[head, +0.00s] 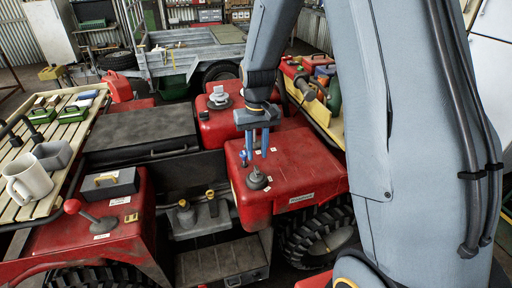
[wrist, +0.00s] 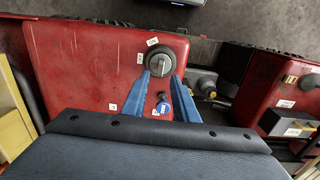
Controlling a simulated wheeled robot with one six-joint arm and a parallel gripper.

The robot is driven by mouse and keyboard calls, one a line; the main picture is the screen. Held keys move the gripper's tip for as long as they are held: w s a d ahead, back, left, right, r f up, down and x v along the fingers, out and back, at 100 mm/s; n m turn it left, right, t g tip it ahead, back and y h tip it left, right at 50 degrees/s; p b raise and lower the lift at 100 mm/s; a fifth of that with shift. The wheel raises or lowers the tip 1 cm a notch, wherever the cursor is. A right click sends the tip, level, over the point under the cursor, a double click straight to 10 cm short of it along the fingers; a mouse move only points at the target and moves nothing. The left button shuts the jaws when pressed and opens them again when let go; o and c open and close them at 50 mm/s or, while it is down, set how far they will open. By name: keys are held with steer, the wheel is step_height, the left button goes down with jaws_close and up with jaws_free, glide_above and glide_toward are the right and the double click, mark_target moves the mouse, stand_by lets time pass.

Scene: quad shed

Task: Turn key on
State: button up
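A round dark-grey key knob (head: 257,180) with a raised bar sits on top of the red bodywork. It also shows in the wrist view (wrist: 159,61), with small white labels around it. My gripper (head: 257,157) points down just above the knob, its two blue fingers apart. In the wrist view, the fingertips (wrist: 160,77) lie at the left and right of the knob's near edge, with nothing held between them. I cannot tell whether they touch it. A small dark fitting with a blue end (wrist: 162,106) shows between the fingers, nearer the palm.
A red-knobbed lever (head: 88,215), a grey box (head: 110,184) and a white mug (head: 27,179) stand at the left. Another round grey fitting (head: 219,99) is on the red body behind. A crate of tools (head: 322,118) lies right of my gripper.

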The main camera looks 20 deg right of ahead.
mark_target(257, 168)
steer(key=shift+f+b, duration=1.85)
steer(key=shift+f, duration=1.8)
jaws_close()
